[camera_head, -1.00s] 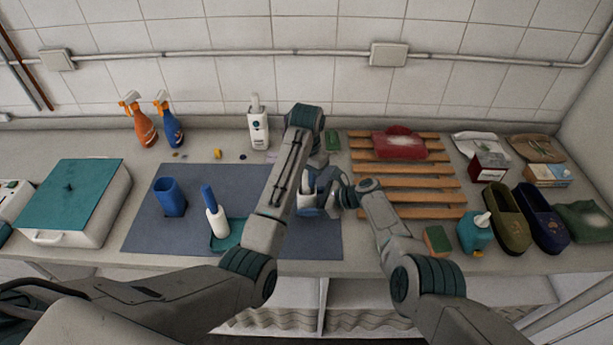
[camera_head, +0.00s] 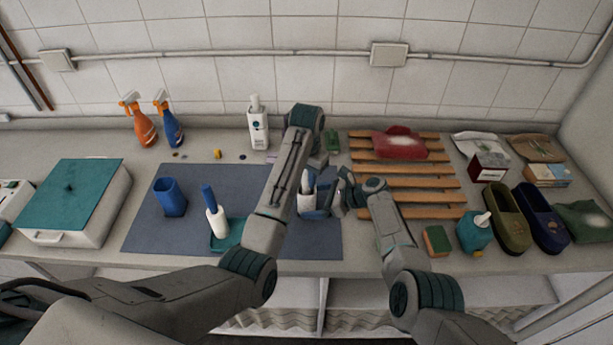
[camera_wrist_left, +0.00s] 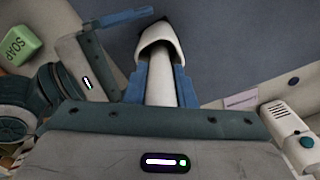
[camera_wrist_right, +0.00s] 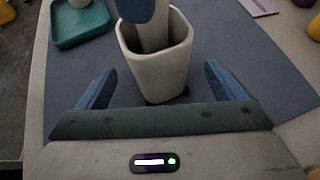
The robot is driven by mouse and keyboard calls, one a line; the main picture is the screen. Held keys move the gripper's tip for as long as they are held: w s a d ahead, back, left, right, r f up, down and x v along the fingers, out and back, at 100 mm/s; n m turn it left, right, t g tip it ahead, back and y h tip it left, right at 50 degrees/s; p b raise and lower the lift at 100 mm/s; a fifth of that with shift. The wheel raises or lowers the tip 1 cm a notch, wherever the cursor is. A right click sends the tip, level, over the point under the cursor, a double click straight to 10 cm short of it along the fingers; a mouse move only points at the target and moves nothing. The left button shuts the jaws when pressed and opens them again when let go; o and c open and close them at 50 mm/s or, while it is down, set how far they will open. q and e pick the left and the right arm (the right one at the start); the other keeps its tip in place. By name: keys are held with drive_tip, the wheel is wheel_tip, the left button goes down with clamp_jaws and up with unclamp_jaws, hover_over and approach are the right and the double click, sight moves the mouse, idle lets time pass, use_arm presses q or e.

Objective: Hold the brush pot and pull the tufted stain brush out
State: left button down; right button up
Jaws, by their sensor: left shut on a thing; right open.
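The white square brush pot (camera_wrist_right: 155,60) stands upright on the blue-grey mat in the right wrist view; it also shows in the head view (camera_head: 307,204). The white handle of the stain brush (camera_wrist_left: 160,80) rises from its mouth; the tufts are hidden inside. My left gripper (camera_wrist_left: 158,82) is shut on this handle above the pot. In the head view my left arm partly covers that spot. My right gripper (camera_wrist_right: 160,82) is open and empty, its blue fingers spread toward either side of the pot and apart from it.
To the left on the mat (camera_head: 145,235) are a teal tray (camera_head: 228,240) with a white, blue-handled item (camera_head: 216,222) and a blue cup (camera_head: 170,198). A wooden rack (camera_head: 430,197) lies right of my right gripper. A white bottle (camera_head: 258,130) stands behind.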

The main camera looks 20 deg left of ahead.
drive_tip(key=v, duration=1)
drive_tip(key=shift+d, duration=0.1)
use_arm(q)
drive_tip(key=c, duration=1.1)
unclamp_jaws()
drive_tip(key=shift+c, duration=0.2)
